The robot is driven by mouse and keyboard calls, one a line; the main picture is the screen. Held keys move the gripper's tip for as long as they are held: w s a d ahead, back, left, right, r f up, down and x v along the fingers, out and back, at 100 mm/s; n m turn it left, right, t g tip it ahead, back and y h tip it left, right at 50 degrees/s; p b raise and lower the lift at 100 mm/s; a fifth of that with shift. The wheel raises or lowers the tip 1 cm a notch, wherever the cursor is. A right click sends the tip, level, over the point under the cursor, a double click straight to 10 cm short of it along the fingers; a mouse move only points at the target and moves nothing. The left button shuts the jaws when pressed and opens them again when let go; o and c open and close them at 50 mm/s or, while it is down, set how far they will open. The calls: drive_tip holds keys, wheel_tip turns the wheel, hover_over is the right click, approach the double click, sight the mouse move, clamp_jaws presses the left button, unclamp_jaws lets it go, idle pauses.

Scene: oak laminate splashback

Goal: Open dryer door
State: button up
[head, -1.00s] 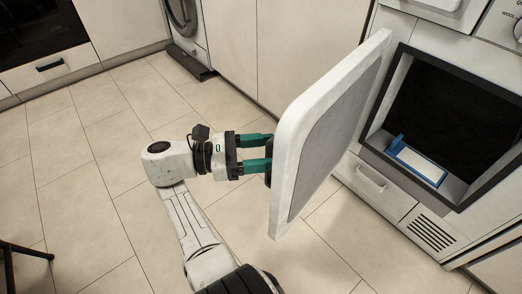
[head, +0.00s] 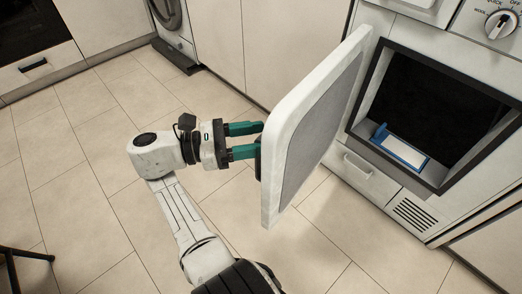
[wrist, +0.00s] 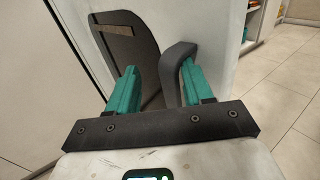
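The dryer door (head: 285,115) is a thick white slab with a grey inner panel. It stands swung wide open to the left of the dark dryer opening (head: 430,110). My gripper (head: 258,140) is at the door's outer face, its two green fingers apart. In the wrist view, my gripper (wrist: 158,68) is spread in front of a dark oval plate (wrist: 122,40) on the door. A dark curved handle (wrist: 176,68) stands beside the right finger. I cannot tell whether they touch. The fingers are not closed on it.
A blue-edged white piece (head: 403,151) sits at the opening's lower edge. A drawer handle (head: 358,166) and a vent (head: 415,215) are below. Tiled floor (head: 80,200) is clear around my arm. A dark stool-like leg (head: 25,255) shows at lower left.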

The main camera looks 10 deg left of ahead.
sight(266, 141)
drive_tip(key=s+r+p, duration=0.2)
drive_tip(key=s+d+r+p, duration=0.1)
drive_tip(key=s+r+p, duration=0.4)
drive_tip(key=p, duration=0.1)
drive_tip(key=shift+s+d+r, duration=0.2)
drive_tip(key=shift+s+r, duration=0.1)
drive_tip(key=shift+r, duration=0.05)
drive_tip(key=s+d+r+p, duration=0.1)
drive_tip(key=s+d+p, duration=0.2)
drive_tip(key=s, duration=0.2)
drive_tip(key=shift+c, duration=0.2)
